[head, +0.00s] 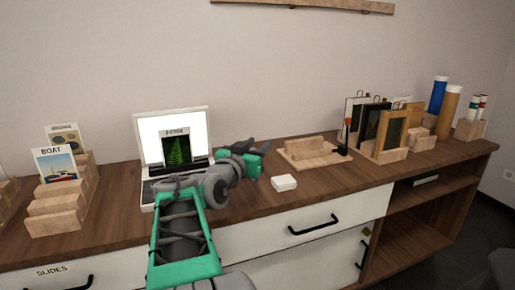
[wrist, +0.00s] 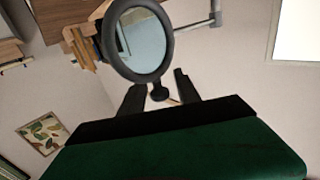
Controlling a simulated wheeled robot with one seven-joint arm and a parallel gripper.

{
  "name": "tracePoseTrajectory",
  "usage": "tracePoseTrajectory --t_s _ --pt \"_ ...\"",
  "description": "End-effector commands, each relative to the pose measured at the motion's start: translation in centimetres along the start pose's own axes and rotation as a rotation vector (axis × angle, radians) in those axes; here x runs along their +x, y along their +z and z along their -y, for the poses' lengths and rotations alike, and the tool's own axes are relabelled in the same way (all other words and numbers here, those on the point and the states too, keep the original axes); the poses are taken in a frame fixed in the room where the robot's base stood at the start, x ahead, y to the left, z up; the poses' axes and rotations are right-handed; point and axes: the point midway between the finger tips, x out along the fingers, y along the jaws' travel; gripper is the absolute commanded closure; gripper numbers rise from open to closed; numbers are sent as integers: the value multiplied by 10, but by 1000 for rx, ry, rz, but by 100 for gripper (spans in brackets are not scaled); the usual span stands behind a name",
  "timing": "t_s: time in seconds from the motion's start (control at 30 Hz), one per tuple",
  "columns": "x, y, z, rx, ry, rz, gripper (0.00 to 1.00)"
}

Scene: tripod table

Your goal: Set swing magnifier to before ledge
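The swing magnifier (wrist: 142,42) shows large in the wrist view as a round lens in a thick dark rim, joined at the right to a grey arm. Its small dark knob (wrist: 158,93) lies between the fingers of my gripper (wrist: 160,88), with a gap visible on each side. My gripper is open. In the head view my gripper (head: 241,150) is just right of the lit panel (head: 198,124); I cannot pick out the magnifier clearly there. A dark ledge (head: 182,163) crosses the panel's foot, below a green tree slide (head: 176,149).
A small white box (head: 284,183) lies right of my gripper, before a wooden stand (head: 308,152). Wooden racks with a boat card (head: 55,164) stand at left. Frames (head: 391,128) and tubes (head: 437,95) stand at right. The front right tabletop is clear.

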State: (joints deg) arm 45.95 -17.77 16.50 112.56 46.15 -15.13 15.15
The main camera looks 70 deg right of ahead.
Motion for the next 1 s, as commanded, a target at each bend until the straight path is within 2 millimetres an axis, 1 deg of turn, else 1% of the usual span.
tracePoseTrajectory --t_s 0.07,0.27,0.73,1.0 --pt "3 0 0 1 0 -1 61" --pt "3 0 0 1 -1 0 61" --pt "3 0 0 0 -1 1 99" --pt "3 0 0 0 -1 1 100"
